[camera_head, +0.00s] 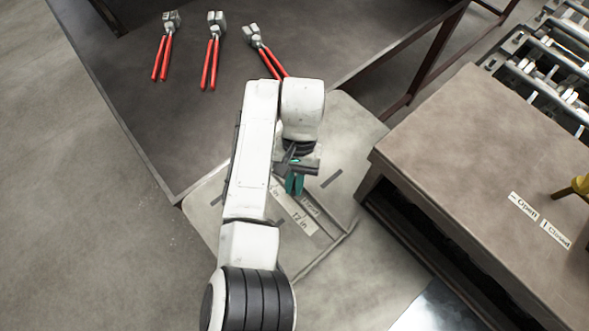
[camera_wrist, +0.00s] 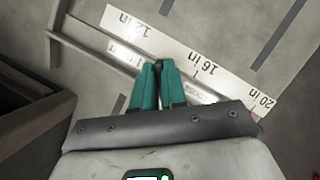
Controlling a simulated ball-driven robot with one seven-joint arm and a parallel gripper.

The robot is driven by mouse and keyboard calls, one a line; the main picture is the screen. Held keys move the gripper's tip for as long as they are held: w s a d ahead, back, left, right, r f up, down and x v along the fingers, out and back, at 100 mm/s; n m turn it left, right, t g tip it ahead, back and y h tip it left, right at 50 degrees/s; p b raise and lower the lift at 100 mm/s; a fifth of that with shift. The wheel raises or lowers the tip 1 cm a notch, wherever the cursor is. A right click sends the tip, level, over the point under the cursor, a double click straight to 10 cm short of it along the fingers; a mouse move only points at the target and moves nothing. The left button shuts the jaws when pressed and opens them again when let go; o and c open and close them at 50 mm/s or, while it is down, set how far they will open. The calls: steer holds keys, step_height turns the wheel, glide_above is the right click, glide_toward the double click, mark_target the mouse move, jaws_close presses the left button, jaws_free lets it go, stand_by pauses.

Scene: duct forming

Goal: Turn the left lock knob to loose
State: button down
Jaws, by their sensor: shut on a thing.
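My gripper (camera_head: 294,188) reaches down over the pale grey panel (camera_head: 345,125) in the head view. In the wrist view its two teal fingers (camera_wrist: 158,72) are close together, with a small dark piece (camera_wrist: 158,63) between their tips, which looks like the lock knob. The fingers hide most of it, so I cannot tell which way it is turned. A white scale (camera_wrist: 222,79) marked 12 in, 16 in and 20 in runs beside the fingertips. A small label (camera_wrist: 200,92) lies beside the fingers, partly covered and too small to read surely.
Red-handled tools (camera_head: 210,60) lie on the dark table (camera_head: 125,75). A brown bench (camera_head: 470,150) stands at the right, with Open and Closed labels (camera_head: 523,207) and a yellow handle (camera_head: 580,187). Rollers (camera_head: 540,75) are at the upper right. Open floor (camera_head: 80,220) lies at the left.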

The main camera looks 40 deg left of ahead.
steer(key=shift+n, duration=0.5)
steer(key=c, duration=1.2)
jaws_free()
steer(key=shift+a, duration=0.1)
steer(key=shift+w, duration=0.1)
